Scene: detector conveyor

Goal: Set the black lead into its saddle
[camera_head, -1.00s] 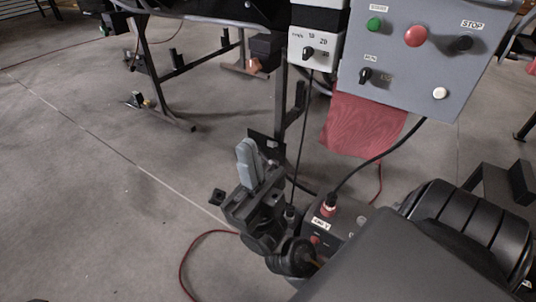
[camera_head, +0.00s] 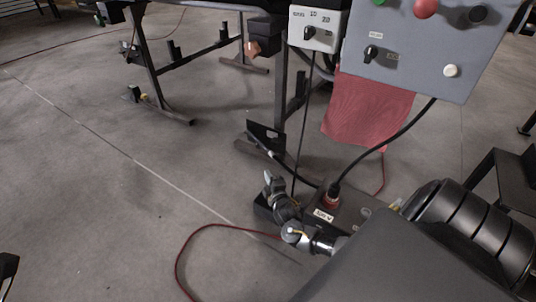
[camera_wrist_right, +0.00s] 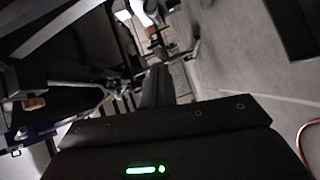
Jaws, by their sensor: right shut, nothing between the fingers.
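One black lead (camera_head: 388,142) curves from under the grey control panel down to a plug on a dark box on the floor. Another thin black lead (camera_head: 303,122) hangs from the small white switch box. I cannot tell which bracket is the saddle; a black plate with a slot (camera_head: 265,137) stands by the frame leg. My right gripper (camera_head: 268,178) is low, left of the dark box, shut and empty. In the right wrist view its dark fingers (camera_wrist_right: 157,86) are together with no lead between them. A dark piece at the lower left edge (camera_head: 7,268) seems to be my left gripper, mostly cut off.
The control panel (camera_head: 415,55) and the small switch box (camera_head: 319,28) stand at the top, with a red cloth (camera_head: 366,112) below. The dark box (camera_head: 350,212) has a white label. A red cable (camera_head: 190,245) loops on the floor.

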